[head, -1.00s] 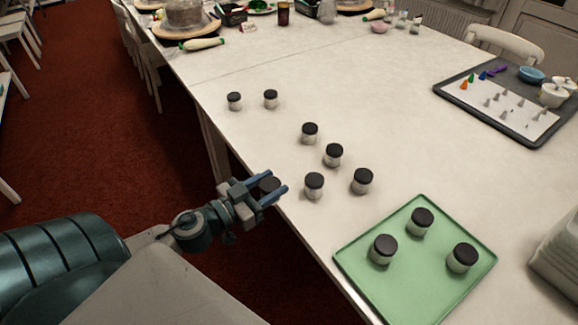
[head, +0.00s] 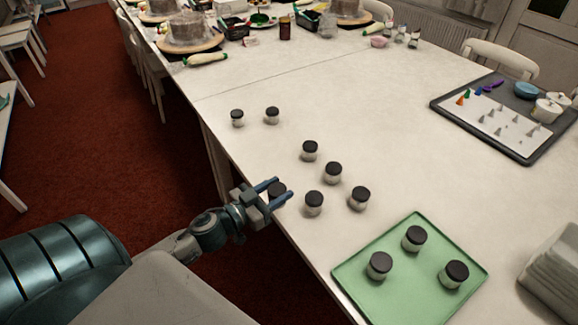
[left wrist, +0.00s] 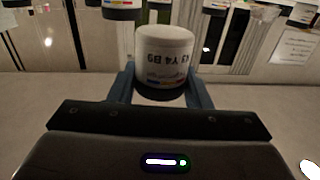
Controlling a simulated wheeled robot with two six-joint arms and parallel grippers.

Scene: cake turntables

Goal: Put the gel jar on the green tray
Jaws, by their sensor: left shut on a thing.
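My left gripper (head: 279,191) is shut on a gel jar with a dark lid (head: 277,187), at the table's left edge. In the left wrist view the held jar (left wrist: 165,55) shows its white labelled body between the fingers, its dark lid toward the gripper. The green tray (head: 400,297) lies at the table's near edge, right of the gripper. Three dark-lidded jars (head: 413,238) stand apart on it. Several similar jars stand on the table, the closest (head: 314,203) just right of my gripper. My right gripper is not in view.
Other loose jars (head: 333,172) stand between the gripper and the table's middle. A dark tray (head: 521,154) with piping tips and bowls lies at the right. A pale stack (head: 552,275) stands right of the green tray. The table's centre is clear.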

